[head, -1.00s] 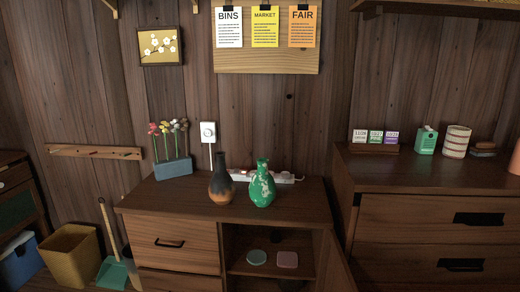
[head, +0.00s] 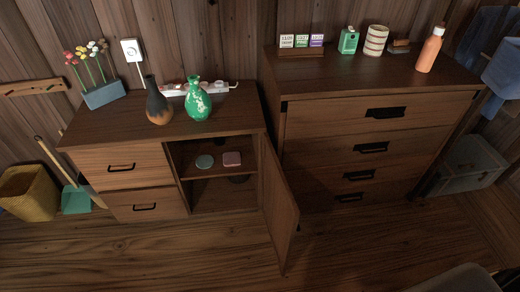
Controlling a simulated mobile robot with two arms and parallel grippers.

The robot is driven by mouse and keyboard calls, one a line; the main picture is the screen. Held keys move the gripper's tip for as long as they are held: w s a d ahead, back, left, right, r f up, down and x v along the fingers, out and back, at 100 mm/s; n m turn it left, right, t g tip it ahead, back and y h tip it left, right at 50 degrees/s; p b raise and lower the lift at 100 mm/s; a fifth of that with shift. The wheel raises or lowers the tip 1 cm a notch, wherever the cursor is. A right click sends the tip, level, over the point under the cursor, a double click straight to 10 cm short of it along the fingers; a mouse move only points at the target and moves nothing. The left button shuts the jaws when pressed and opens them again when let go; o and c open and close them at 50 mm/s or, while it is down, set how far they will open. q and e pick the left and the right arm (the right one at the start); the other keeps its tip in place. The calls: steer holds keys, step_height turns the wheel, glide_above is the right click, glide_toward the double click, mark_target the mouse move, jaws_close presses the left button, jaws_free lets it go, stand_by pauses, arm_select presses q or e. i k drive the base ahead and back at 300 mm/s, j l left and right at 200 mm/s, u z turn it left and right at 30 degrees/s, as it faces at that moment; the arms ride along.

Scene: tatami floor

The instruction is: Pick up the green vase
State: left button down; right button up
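The green vase (head: 197,102) has pale patches and stands upright on top of the low wooden cabinet (head: 100,122), near its right side. A dark vase with an orange-brown base (head: 158,104) stands just to its left. A white and red power strip (head: 212,88) lies behind the green vase, partly hidden by it. Neither of my grippers shows in the head view.
The cabinet door (head: 280,203) hangs open towards me. A taller drawer chest (head: 370,116) stands at the right, with an orange bottle (head: 430,50) on top. A flower holder (head: 104,93) stands at the cabinet's back left. The floor (head: 150,250) in front is clear.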

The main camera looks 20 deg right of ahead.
mark_target(198, 105)
steer(key=l+u, duration=0.25)
steer(key=l, duration=0.6)
steer(key=l+u, duration=0.25)
steer(key=l, duration=0.6)
steer(key=l+u, duration=0.25)
steer(key=l, duration=0.6)
steer(key=k, duration=0.05)
